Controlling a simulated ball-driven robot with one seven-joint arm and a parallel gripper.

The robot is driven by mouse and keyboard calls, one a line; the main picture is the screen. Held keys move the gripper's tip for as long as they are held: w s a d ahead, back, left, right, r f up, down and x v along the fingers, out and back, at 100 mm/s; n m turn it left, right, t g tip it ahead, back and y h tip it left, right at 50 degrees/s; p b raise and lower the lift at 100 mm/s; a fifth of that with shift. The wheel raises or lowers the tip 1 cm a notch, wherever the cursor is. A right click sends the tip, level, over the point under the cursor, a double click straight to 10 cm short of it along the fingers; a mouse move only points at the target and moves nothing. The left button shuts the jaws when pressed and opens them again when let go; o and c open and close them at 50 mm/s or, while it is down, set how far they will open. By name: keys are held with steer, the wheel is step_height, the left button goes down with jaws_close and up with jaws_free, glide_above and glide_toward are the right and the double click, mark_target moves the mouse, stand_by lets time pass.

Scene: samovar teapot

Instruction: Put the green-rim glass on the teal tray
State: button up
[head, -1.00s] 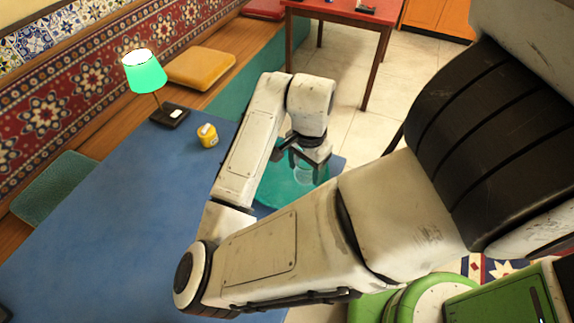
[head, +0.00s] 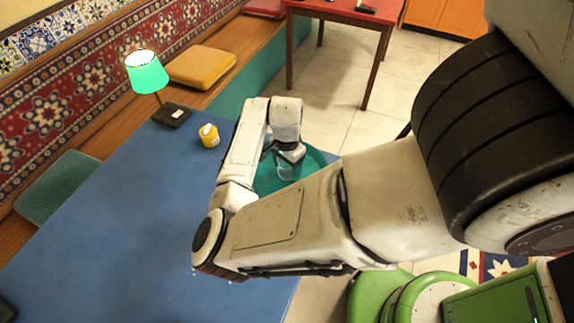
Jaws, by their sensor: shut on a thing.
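The teal tray (head: 268,182) lies on the blue table near its right edge, partly hidden behind my arm. My gripper (head: 284,166) points down over the tray. It is shut on a clear glass (head: 287,172), which shows faintly below the fingers. The rim colour of the glass is too small to tell. I cannot tell whether the glass touches the tray or hangs just above it.
The blue table (head: 110,215) is mostly bare. A yellow jar (head: 209,138) and a lamp with a green shade (head: 147,73) stand at its far end. A bench with cushions runs along the left wall. A red table (head: 345,15) stands beyond on the tiled floor.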

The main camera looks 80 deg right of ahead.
steer(key=shift+f, duration=0.2)
steer(key=o, duration=1.1)
steer(key=shift+r, duration=0.1)
